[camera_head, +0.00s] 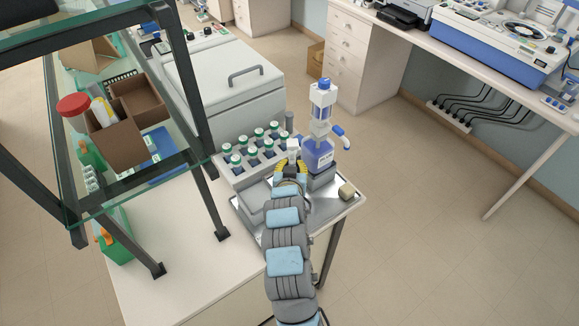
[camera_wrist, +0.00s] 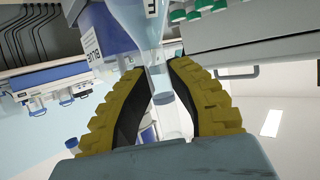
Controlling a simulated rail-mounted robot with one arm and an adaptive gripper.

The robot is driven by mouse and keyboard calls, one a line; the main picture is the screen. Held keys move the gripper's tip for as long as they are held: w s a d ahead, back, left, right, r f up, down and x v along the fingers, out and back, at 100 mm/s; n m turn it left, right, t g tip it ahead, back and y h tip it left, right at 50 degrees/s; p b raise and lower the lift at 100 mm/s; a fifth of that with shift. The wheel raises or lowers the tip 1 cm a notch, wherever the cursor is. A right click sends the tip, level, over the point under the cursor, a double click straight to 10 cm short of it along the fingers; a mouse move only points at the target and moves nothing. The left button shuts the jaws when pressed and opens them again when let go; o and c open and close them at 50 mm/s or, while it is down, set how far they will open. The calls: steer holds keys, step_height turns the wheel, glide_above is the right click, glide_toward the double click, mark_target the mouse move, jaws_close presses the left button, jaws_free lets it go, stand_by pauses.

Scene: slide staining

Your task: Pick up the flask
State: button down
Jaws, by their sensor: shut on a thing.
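The flask (camera_wrist: 158,55) is clear, with dark print on its wide body and a narrow neck. In the wrist view, where the scene shows upside down, its neck lies between the two yellow ribbed fingers of my gripper (camera_wrist: 157,72). The fingers are shut on it. In the head view my gripper (camera_head: 290,168) is over the metal tray at the table's far end. The flask is mostly hidden there by my gripper, and I cannot tell whether its base touches the tray.
A blue-labelled dispenser bottle (camera_head: 319,154) stands close right of my gripper. A rack of green-capped bottles (camera_head: 238,172) is at its left. A small beige block (camera_head: 347,191) lies at the right of the metal tray (camera_head: 325,205). A glass-shelved frame (camera_head: 205,185) stands at left.

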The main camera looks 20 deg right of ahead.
steer(key=s+a+r, duration=0.1)
steer(key=s+r, duration=0.3)
steer(key=s, duration=0.5)
steer(key=shift+s+r, duration=0.2)
steer(key=shift+r, duration=0.05)
steer(key=shift+a, duration=0.15)
